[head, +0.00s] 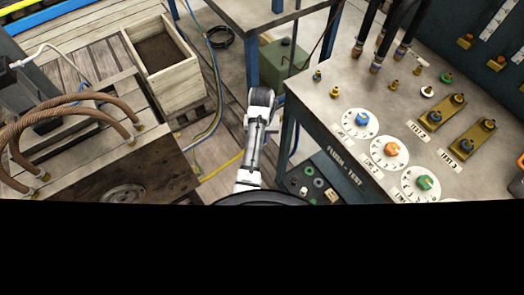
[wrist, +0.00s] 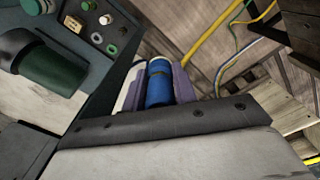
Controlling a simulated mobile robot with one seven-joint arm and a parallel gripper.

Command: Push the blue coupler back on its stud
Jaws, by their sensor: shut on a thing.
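My gripper (wrist: 157,68) shows in the wrist view with its purple-grey jaws closed around a blue coupler (wrist: 159,91), a short cylinder with a dark band. The coupler is clear of the floor; its far end shows little detail. In the head view my arm reaches up beside the bench's left side, and the jaws are too small to make out. I cannot tell which stud is the blue coupler's.
The flush-test bench (head: 352,90) carries a blue dial (head: 362,118), an orange dial (head: 391,149), a green dial (head: 424,182) and hanging dark hoses (head: 376,50). A wooden planter (head: 165,60) and green can (head: 285,62) stand behind.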

